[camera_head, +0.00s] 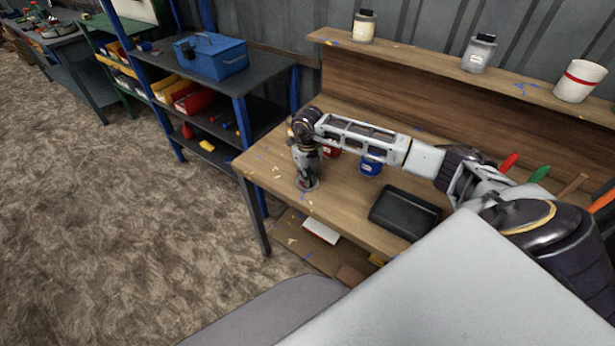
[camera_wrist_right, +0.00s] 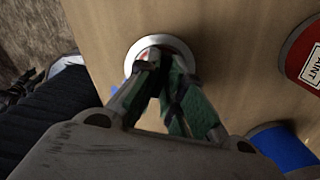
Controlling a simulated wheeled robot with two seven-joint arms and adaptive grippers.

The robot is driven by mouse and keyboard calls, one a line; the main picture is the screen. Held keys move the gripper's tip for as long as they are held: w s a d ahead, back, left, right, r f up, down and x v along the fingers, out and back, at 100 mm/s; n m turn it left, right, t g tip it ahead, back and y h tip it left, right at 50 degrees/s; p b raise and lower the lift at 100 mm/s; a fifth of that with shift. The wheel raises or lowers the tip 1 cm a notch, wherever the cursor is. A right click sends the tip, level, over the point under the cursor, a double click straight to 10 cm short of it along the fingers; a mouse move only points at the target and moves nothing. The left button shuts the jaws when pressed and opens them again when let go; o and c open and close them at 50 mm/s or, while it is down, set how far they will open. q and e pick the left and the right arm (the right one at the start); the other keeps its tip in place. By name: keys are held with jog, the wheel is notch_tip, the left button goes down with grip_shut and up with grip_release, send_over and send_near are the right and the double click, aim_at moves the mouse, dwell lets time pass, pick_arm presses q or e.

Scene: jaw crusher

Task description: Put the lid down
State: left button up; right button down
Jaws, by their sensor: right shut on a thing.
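My right gripper (camera_head: 307,180) points down over the left end of the wooden workbench (camera_head: 268,160). It is shut on the lid, a pale round disc with a metallic rim (camera_head: 314,187). In the right wrist view the lid (camera_wrist_right: 181,46) shows beyond the closed fingers (camera_wrist_right: 162,72), with a bit of red near its middle. The lid is at or very close to the bench top; I cannot tell whether it touches. The fingers hide part of it. My left gripper is not in view.
A blue paint can (camera_head: 371,165) and a partly hidden red can (camera_head: 332,151) stand right of the gripper; the red one (camera_wrist_right: 303,58) shows its label in the wrist view. A black tray (camera_head: 405,214) lies further right. The bench's left front corner is clear.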

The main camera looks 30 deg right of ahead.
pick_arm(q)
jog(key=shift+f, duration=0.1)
pick_arm(e)
jog(key=shift+f, duration=0.1)
jog(key=c, duration=1.9)
grip_release()
jog(key=shift+c, duration=0.2)
jog(key=o, duration=0.4)
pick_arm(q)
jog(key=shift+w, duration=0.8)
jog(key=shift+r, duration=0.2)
pick_arm(e)
jog(key=shift+r, duration=0.2)
